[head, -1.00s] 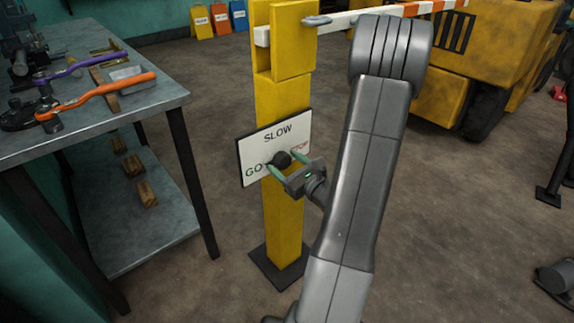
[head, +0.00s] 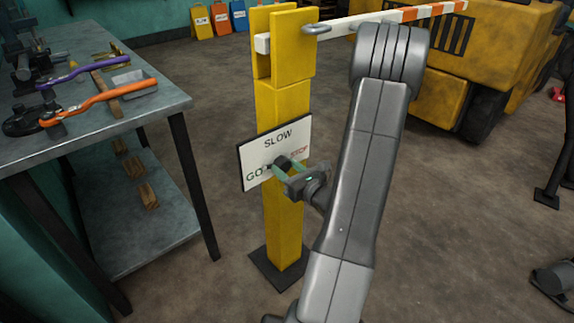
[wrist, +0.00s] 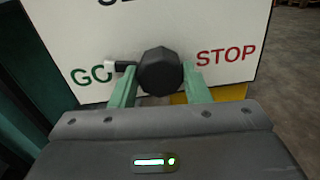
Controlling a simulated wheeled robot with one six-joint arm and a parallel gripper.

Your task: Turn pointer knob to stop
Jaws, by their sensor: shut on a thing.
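The black pointer knob (head: 281,161) sits on the white sign plate (head: 292,132) on the yellow post. The plate reads SLOW at the top, GO at left and STOP at right. In the wrist view the faceted knob (wrist: 161,72) has its pale pointer tip (wrist: 116,66) aimed left, at the end of the word GO. My gripper (head: 286,166) is shut on the knob, with one green finger on each side of it. In the wrist view my gripper (wrist: 161,86) hides part of the plate's lower area.
A striped barrier arm (head: 390,18) extends right from the post top (head: 292,45). A metal bench (head: 150,105) with orange and purple-handled tools stands at left. A yellow forklift (head: 500,60) stands behind at right.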

